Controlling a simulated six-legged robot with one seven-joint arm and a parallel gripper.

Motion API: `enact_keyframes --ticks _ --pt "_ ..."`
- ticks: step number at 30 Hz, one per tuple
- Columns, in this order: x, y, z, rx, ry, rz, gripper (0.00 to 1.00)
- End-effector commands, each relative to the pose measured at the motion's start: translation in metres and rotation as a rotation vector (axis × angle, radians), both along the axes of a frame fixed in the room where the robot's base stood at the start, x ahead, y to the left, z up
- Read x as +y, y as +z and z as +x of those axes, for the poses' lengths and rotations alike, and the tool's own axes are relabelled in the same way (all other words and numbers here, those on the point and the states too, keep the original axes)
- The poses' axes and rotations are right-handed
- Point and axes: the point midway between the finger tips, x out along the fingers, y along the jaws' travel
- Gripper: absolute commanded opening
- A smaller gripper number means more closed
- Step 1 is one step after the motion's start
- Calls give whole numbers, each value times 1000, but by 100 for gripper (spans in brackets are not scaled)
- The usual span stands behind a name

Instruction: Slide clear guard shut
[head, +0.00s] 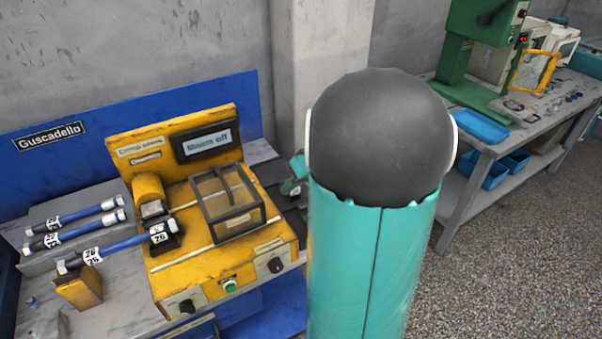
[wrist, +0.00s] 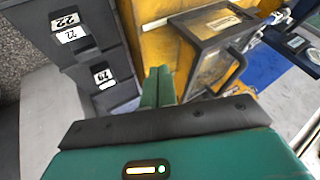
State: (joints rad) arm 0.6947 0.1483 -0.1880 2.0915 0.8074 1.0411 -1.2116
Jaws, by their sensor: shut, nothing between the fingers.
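In the head view my teal arm hides much of the area right of the machine.
Blue hoses (head: 90,225) with white tags lie left of the clamp. A display panel (head: 207,140) stands behind the guard. Dark drawers (wrist: 85,45) labelled 22 are left of my fingers in the wrist view. A bench (head: 490,150) with a green press stands at right.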

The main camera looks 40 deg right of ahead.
Motion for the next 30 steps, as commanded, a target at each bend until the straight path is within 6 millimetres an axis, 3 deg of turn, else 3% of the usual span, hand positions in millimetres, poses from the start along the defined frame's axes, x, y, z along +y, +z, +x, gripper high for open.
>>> enact_keyframes --ticks 2,10,24,30 --pt "6 -14 8 4 1 3 0" --pt "38 -13 19 1 1 0 0" --pt "43 -13 21 1 0 -1 0" --pt "61 -12 25 0 3 -1 0"
